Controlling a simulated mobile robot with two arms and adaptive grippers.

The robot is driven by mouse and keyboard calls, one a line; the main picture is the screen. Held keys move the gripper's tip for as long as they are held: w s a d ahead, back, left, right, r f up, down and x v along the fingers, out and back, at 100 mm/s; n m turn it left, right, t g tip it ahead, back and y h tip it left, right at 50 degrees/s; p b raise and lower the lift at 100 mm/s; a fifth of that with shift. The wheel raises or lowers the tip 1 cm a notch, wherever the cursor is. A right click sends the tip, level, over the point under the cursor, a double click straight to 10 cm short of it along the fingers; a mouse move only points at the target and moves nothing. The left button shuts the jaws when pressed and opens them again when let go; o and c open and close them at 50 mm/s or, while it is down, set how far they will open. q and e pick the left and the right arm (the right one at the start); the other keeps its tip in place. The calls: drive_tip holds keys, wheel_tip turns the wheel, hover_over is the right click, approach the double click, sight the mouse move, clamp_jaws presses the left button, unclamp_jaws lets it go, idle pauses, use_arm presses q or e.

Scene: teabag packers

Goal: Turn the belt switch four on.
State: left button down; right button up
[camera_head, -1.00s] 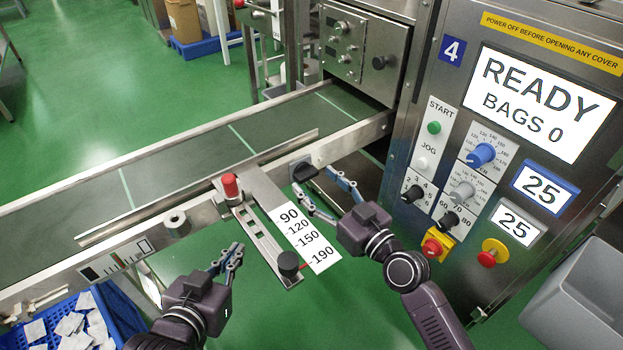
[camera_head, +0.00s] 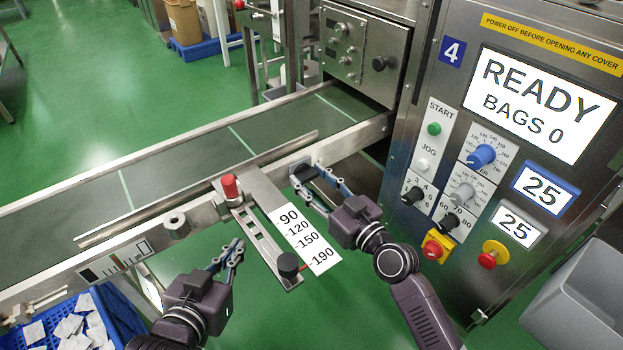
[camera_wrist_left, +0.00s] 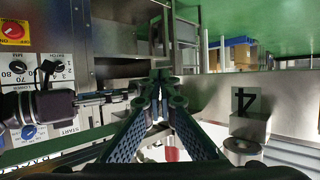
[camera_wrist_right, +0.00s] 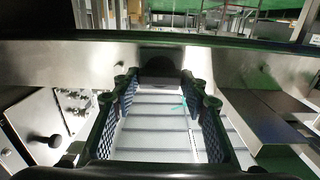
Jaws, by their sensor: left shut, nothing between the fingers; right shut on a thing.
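The belt switch (camera_head: 305,172) is a black knob on a small plate on the front rail of the conveyor. It is partly hidden by my right gripper (camera_head: 309,180), whose fingers reach to either side of it and are shut on it. In the right wrist view the dark knob (camera_wrist_right: 160,68) sits between the fingertips, against the metal rail. I cannot tell its turn position. My left gripper (camera_head: 238,247) is shut and empty, in front of the rail and left of the scale plate. The left wrist view shows its closed fingertips (camera_wrist_left: 160,78).
The conveyor belt (camera_head: 190,160) runs behind the rail. A red-topped guide post (camera_head: 230,188) and a scale plate (camera_head: 303,238) lie between my grippers. The machine panel (camera_head: 440,180), marked 4, stands right. A blue crate of teabags (camera_head: 130,315) is at lower left.

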use_arm(q)
drive_tip(key=shift+f, duration=0.1)
use_arm(e)
drive_tip(key=shift+m, duration=0.6)
drive_tip(key=m+p, duration=0.1)
drive_tip(key=m, duration=0.6)
drive_tip(key=shift+w+d+m+p, duration=0.1)
drive_tip(key=shift+m+p, duration=0.2)
drive_tip(key=shift+p, duration=0.1)
drive_tip(key=m, duration=0.4)
drive_tip(key=shift+m+p, duration=0.3)
use_arm(q)
drive_tip(key=s+a+f+g+y, duration=0.2)
drive_tip(key=s+a+f+g, duration=0.2)
drive_tip(key=s+f+g, duration=0.3)
drive_tip(key=shift+s+a+f+n+g, duration=0.3)
drive_tip(key=shift+s+f, duration=1.2)
drive_tip(key=shift+s, duration=1.1)
use_arm(e)
drive_tip(key=shift+d+f+m, duration=0.1)
drive_tip(key=shift+f+m, duration=0.1)
drive_tip(key=shift+m, duration=2.1)
use_arm(q)
drive_tip(key=shift+s+f, duration=0.1)
drive_tip(key=shift+s, duration=0.1)
use_arm(e)
drive_tip(key=o, duration=1.2)
drive_tip(key=shift+c, duration=0.2)
